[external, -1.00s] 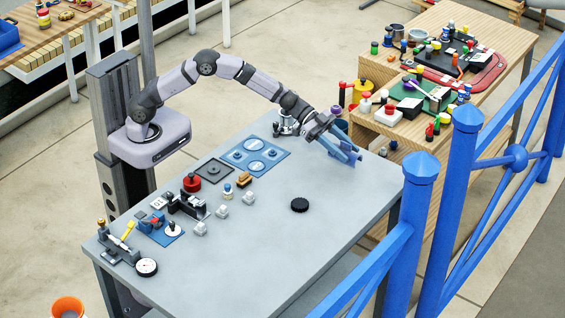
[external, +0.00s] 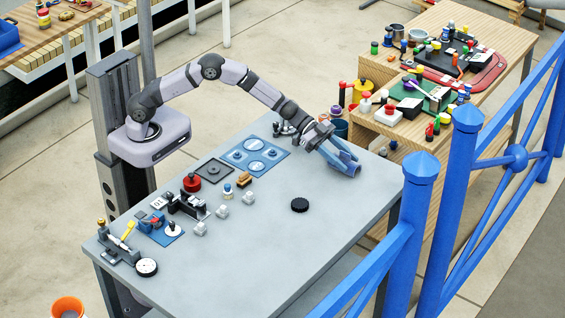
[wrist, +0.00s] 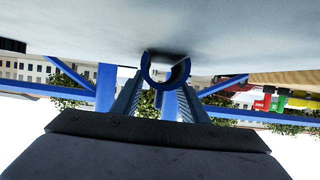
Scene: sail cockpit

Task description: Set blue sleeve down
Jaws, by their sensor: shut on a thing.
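The blue sleeve (wrist: 166,86) is a short dark blue ring, seen nearly end-on between my two ribbed fingers in the wrist view. My gripper (external: 345,163) is shut on it, low over the far right part of the grey table. In the wrist view my gripper (wrist: 164,78) has one finger on each side of the ring. The sleeve's upper edge in that view meets the grey table surface, but I cannot tell whether it touches. In the external view the sleeve cannot be told apart clearly from the blue-looking fingers.
A black round knob (external: 300,205) sits on the grey table (external: 260,255) left of and nearer than my gripper. A blue plate with discs (external: 262,152) and several small fixtures line the table's left side. A teal cup (external: 340,128) stands behind my gripper. Blue railing (external: 415,215) stands right.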

